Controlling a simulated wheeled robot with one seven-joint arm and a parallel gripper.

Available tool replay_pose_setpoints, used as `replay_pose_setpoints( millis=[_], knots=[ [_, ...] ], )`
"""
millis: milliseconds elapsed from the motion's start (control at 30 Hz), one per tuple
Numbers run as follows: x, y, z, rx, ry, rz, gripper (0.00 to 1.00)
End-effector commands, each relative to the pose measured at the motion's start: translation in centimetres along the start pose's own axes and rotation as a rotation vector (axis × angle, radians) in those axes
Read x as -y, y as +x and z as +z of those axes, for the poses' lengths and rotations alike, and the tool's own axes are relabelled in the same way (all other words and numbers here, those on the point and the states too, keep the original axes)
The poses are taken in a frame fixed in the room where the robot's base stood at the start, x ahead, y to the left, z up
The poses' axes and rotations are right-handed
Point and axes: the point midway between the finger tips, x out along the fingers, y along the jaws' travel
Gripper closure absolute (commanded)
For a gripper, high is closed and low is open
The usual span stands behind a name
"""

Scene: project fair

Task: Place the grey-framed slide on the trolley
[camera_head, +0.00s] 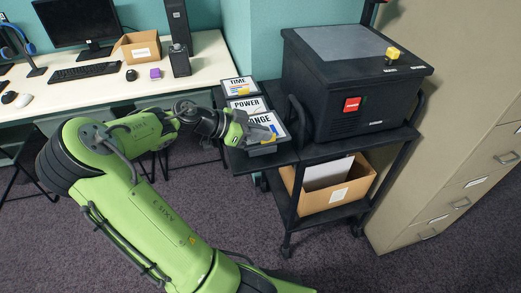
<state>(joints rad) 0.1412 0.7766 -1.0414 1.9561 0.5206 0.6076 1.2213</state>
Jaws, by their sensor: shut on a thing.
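A slide lettered "RANGE" (268,122), with a white face and a greyish frame, is at the end of my green arm. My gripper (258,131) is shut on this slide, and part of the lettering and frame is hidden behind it. The slide is over the left side shelf of the black trolley (312,152); I cannot tell whether it touches the surface. Two more slides, "POWER" (245,104) and "TIME" (238,83), lie in a row behind it, with dark edges.
A large black machine (340,105) with a red switch fills the trolley top. A cardboard box (325,200) sits on its lower shelf. A filing cabinet (450,160) stands close on the right. A white desk (105,85) with computer gear is at left.

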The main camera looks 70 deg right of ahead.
Motion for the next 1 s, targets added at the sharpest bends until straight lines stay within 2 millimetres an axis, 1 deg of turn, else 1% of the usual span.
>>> replay_pose_setpoints(
  millis=[233, 300, 433, 467, 500, 633, 667, 900, 967, 1000],
  knots=[
    [-0.1, 2.3, 4.1, -0.002, -0.001, 0.001, 1.00],
    [-0.1, 2.5, 4.6, -0.001, 0.001, 0.001, 1.00],
    [-0.1, 2.4, 4.5, 0.001, 0.000, 0.000, 1.00],
    [-0.1, 2.4, 4.5, 0.003, -0.002, 0.000, 0.89],
    [-0.1, 2.4, 4.5, 0.002, -0.002, 0.000, 0.82],
    [-0.1, 2.4, 4.4, 0.002, -0.001, 0.000, 0.62],
    [-0.1, 2.4, 4.4, 0.001, -0.001, 0.000, 0.60],
    [-0.1, 2.3, 4.4, 0.001, 0.000, -0.001, 0.60],
    [0.0, 2.0, 4.3, 0.001, -0.001, -0.003, 0.60],
    [0.1, 1.5, 4.3, 0.002, -0.002, -0.004, 0.60]
  ],
)
